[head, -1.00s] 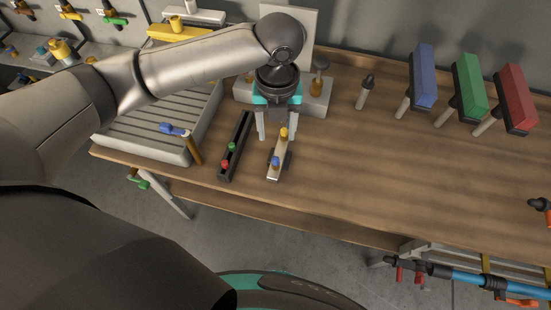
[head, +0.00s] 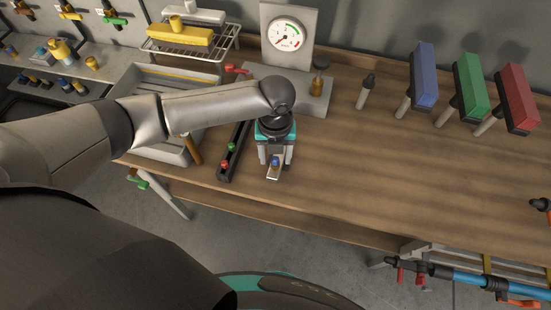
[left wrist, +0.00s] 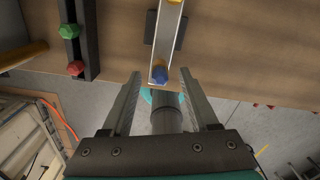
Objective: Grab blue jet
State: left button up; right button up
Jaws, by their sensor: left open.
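The blue jet (head: 276,161) is a small blue knob at the near end of a pale metal strip (head: 273,174) on the wooden bench. In the left wrist view the blue jet (left wrist: 160,75) shows between my left fingertips, with the strip (left wrist: 165,35) running away from it. My left gripper (head: 275,165) is open and points down over this end; it also shows in the left wrist view (left wrist: 161,74). I see no finger contact with the jet, and the height gap is hard to judge. A yellow jet (left wrist: 174,2) sits farther along the strip. My right gripper is not in view.
A black strip (head: 235,150) with a green jet (head: 231,146) and a red jet (head: 225,164) lies just left. A grey tray (head: 150,77) and a dial gauge (head: 286,38) stand behind. The bench to the right is clear up to the blue, green and red blocks.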

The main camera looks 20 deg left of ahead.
pick_arm(q)
jog(key=shift+c, duration=0.3)
grip_shut()
dwell(0.3)
